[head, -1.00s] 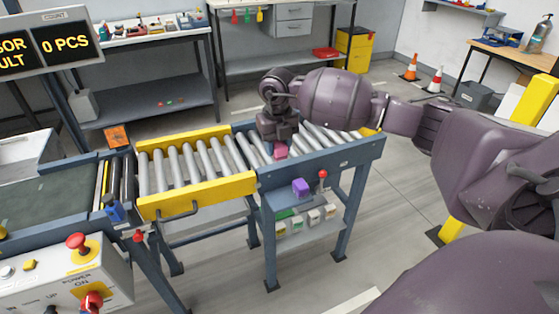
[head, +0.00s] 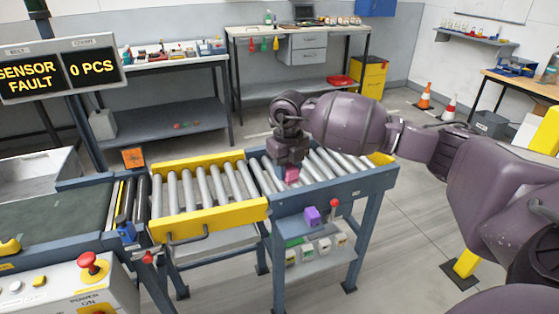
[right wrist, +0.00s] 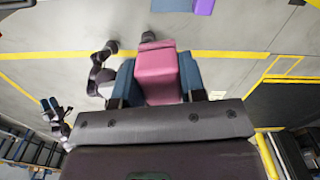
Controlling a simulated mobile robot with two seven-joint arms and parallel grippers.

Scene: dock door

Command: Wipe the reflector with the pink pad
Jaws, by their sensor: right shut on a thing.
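My right gripper (head: 290,162) points down over the roller conveyor and is shut on the pink pad (head: 291,175). In the right wrist view the pink pad (right wrist: 158,75) sits between the two blue fingers. The pad shows above the rollers; I cannot tell whether it touches them. A small orange square plate (head: 133,158) stands at the far side of the belt's end, well left of the pad. My left gripper (right wrist: 49,104) shows small at the left of the right wrist view, its blue fingers apart and empty.
The conveyor has a yellow-railed roller section (head: 205,218) and a blue-framed one. A purple block (head: 312,215) and a red-knobbed lever (head: 334,204) are at its near side. A control box (head: 65,290) stands front left.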

